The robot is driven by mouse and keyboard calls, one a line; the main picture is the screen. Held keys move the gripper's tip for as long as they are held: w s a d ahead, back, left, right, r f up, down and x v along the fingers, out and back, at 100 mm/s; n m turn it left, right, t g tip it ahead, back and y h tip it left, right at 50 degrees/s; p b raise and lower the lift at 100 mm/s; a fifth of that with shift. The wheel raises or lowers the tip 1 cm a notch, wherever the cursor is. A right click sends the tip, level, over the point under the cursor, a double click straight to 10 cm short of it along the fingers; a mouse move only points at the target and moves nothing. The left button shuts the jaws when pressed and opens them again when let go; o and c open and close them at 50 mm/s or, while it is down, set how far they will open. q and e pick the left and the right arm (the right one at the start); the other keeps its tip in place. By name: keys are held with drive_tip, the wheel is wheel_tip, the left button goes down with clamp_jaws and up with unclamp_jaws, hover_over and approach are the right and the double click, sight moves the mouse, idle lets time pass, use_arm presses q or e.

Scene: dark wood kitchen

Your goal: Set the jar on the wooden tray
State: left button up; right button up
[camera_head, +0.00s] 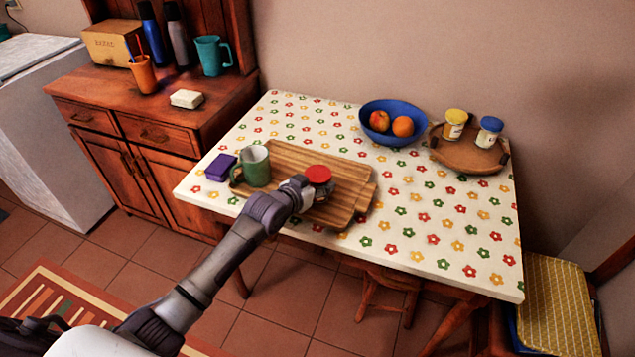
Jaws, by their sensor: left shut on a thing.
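A jar with a red lid (318,174) is over the right part of the striped wooden board. My left gripper (306,190) is shut on this jar from the near left side and hides much of its body. I cannot tell whether the jar touches the board. The round wooden tray (465,160) with dark handles is at the back right of the table. It bears a yellow-lidded jar (455,124) and a blue-lidded jar (488,132), with some bare surface in front of them. My right gripper is not in view.
The wooden board (345,185) lies near the front edge of the flowered table (440,240), with a green mug (256,166) at its left end. A purple box (221,167) is beside it. A blue fruit bowl (372,107) stands left of the tray. The right front of the table is clear.

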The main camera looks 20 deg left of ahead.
use_arm(q)
drive_tip(key=o, duration=1)
drive_tip(key=shift+f, duration=0.2)
drive_tip(key=o, duration=0.5)
drive_tip(key=shift+c, duration=0.2)
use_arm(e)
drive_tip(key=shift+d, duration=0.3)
use_arm(q)
drive_tip(key=shift+r, duration=0.1)
drive_tip(key=shift+r, duration=0.15)
drive_tip(key=v, duration=1.2)
drive_tip(key=shift+p, duration=0.4)
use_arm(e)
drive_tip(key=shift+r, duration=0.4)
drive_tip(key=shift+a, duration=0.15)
